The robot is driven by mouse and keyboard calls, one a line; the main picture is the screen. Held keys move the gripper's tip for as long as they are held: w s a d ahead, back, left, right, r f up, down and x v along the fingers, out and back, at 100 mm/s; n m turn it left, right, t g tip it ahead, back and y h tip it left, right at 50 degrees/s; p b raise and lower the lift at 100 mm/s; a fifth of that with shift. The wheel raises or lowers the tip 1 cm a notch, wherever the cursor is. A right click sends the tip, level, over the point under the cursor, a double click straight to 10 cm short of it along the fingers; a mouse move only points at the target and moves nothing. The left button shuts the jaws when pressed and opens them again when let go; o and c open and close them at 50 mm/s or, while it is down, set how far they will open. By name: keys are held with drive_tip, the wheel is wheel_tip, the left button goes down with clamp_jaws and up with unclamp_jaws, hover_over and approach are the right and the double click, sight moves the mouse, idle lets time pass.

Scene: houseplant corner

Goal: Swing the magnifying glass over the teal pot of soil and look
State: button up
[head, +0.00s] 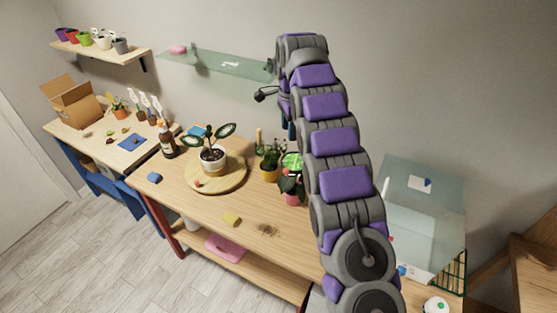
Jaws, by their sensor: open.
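I cannot make out the magnifying glass or the teal pot of soil in the head view. My raised arm crosses the right half of the bench and hides part of it. My gripper (268,94) is at the far end of the arm, above the back of the bench and just below the glass shelf's right end. It is partly hidden by the arm, its jaws are open, and I see nothing held in it.
A wooden bench (200,205) holds a round board (235,183) with a potted plant (212,158), a brown bottle (167,140), a yellow pot (269,172) and a pink pot (291,197). Spilled soil (268,230) lies near the front. A glass case (428,205) stands at right.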

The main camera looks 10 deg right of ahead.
approach(286, 170)
wheel_tip(286, 170, down, 9)
drive_tip(key=shift+w+r, duration=0.1)
drive_tip(key=shift+r, duration=0.1)
idle(0.6)
clamp_jaws()
idle(0.4)
